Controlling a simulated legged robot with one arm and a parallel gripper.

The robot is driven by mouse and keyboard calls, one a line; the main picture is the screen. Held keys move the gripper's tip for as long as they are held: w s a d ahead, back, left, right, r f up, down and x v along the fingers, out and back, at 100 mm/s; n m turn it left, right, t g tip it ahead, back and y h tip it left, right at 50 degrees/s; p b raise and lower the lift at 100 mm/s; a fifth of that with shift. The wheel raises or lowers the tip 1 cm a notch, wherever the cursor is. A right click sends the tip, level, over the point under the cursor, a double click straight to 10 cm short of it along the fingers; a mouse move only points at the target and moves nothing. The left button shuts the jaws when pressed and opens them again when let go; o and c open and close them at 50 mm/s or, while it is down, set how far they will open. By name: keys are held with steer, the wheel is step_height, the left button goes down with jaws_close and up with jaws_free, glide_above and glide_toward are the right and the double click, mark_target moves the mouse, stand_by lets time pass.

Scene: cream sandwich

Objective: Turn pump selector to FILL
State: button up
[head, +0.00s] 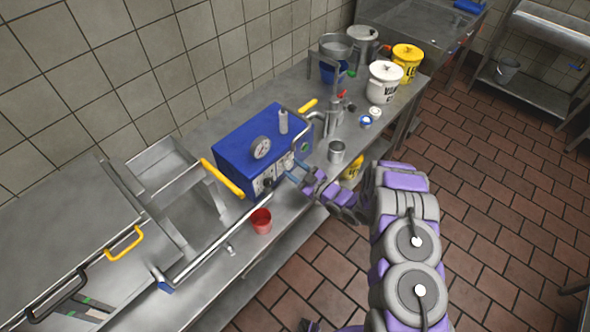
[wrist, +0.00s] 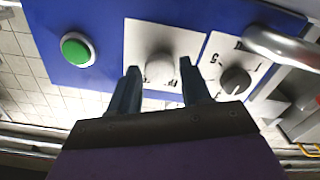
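The blue pump machine (head: 240,140) stands on the steel counter with a round gauge on its top edge. In the wrist view its front panel (wrist: 290,20) has a pale round knob (wrist: 160,70) on a white plate and a dark knob (wrist: 236,80) on a second white plate. The plate lettering is upside down and too small to read, so I cannot tell which knob is the selector or its setting. My gripper (head: 295,172) is at the machine's front. Its fingers (wrist: 159,66) are open, one on each side of the pale knob; contact is unclear.
A green button (wrist: 77,49) and a curved metal handle (wrist: 285,47) flank the knobs. A red cup (head: 261,221) and a metal cup (head: 336,152) stand on the counter near my gripper. White and yellow tubs (head: 384,84) stand farther back. The tiled floor at right is open.

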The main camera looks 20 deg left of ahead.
steer(key=c, duration=0.7)
